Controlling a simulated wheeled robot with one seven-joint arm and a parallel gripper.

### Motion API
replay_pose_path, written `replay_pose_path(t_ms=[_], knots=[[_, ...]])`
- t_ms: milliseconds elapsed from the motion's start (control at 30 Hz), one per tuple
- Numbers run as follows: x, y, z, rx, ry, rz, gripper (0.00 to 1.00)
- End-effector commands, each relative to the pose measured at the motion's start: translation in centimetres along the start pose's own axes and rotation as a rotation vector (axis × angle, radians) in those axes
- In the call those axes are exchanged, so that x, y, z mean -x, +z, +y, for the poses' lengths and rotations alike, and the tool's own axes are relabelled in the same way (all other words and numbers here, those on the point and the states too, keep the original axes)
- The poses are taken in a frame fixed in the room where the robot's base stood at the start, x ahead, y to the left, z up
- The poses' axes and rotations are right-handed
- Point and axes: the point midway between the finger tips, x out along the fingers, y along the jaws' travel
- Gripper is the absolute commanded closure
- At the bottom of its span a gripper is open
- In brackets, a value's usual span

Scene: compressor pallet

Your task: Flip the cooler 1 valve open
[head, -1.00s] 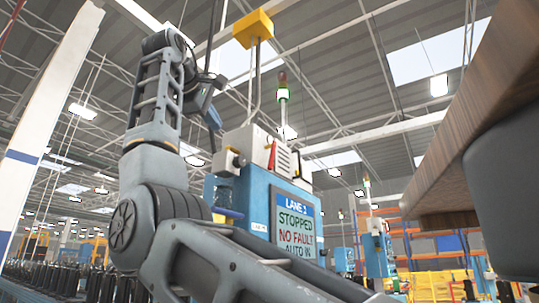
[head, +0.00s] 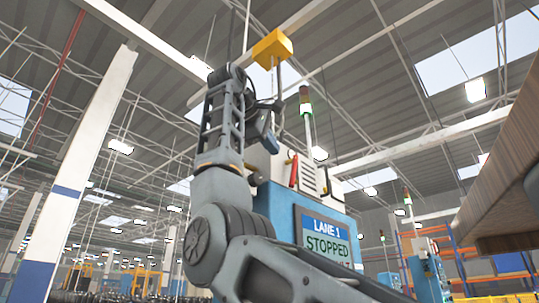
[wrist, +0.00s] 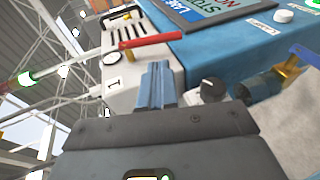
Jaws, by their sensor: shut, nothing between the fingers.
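A red lever (wrist: 152,40) on a brass-coloured stem stands out from a white box marked "1" (wrist: 122,97) in the wrist view. The red lever (head: 294,172) also shows in the head view, upright on the light housing. I cannot read a cooler label, so I cannot tell for sure that this is the cooler 1 valve. My gripper (wrist: 157,84) is shut and empty, its blue fingers pointing toward the lever and appearing apart from it. In the head view my gripper (head: 267,140) is left of the lever, its fingertips hard to make out.
A blue cabinet (head: 284,205) carries a screen (head: 327,238) reading "LANE 1 STOPPED". A black knob (wrist: 213,89) and a blue handle (wrist: 306,54) on brass lie right of my fingers. A wooden board (head: 505,170) overhangs at the right.

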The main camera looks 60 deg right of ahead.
Motion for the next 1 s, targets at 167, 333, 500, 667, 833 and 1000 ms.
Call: replay_pose_path(t_ms=[167,333,500,667,833,1000], knots=[[-3.7,0.0,0.1,0.001,-0.002,-0.001,1.00],[-6.7,0.0,0.2,0.002,-0.001,-0.001,1.00],[-8.8,0.0,0.1,0.001,0.000,0.000,1.00],[-9.7,0.0,0.0,0.001,0.001,0.002,1.00],[-9.9,0.0,0.0,0.001,0.002,0.002,1.00],[-9.9,0.0,0.0,0.001,0.002,0.002,1.00]])
